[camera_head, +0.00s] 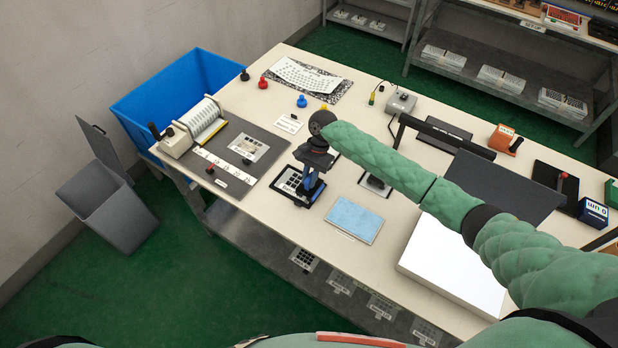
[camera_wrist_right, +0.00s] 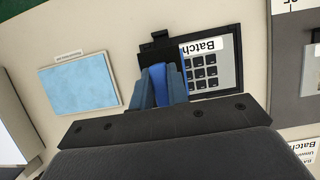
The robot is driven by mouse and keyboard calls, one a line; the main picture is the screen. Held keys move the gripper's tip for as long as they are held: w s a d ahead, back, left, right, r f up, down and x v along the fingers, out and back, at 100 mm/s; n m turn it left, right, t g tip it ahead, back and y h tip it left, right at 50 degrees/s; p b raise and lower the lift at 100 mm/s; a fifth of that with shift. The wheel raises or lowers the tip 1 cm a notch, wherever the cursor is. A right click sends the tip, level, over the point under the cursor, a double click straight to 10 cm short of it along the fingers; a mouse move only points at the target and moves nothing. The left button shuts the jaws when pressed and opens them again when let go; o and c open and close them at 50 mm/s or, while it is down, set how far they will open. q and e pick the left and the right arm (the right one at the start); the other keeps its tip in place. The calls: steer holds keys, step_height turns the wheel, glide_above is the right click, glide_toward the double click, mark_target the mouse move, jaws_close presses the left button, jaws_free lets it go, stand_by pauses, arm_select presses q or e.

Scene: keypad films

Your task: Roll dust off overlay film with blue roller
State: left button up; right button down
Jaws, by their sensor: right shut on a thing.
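My right gripper (camera_head: 312,180) is over the front middle of the table, pointing down and shut on the blue roller. The bright blue of the roller (camera_wrist_right: 172,82) shows between the fingers in the right wrist view; the fingers hide most of it. The overlay film (camera_wrist_right: 207,68), with dark keypad squares and a "Batch" strip, lies in a black frame (camera_wrist_right: 234,42) right beside the fingers. In the head view the film (camera_head: 289,183) is partly hidden by the gripper. I cannot tell whether the roller touches the film. No dust can be made out. My left gripper is not in view.
A light blue pad (camera_head: 353,220) lies to the right of the frame, then a white panel (camera_head: 452,262). A grey mat (camera_head: 232,183) with a crank machine (camera_head: 195,125) is at left. A blue bin (camera_head: 175,95) and grey bin (camera_head: 105,205) stand off the table's left end.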

steer(key=shift+r, duration=3.45)
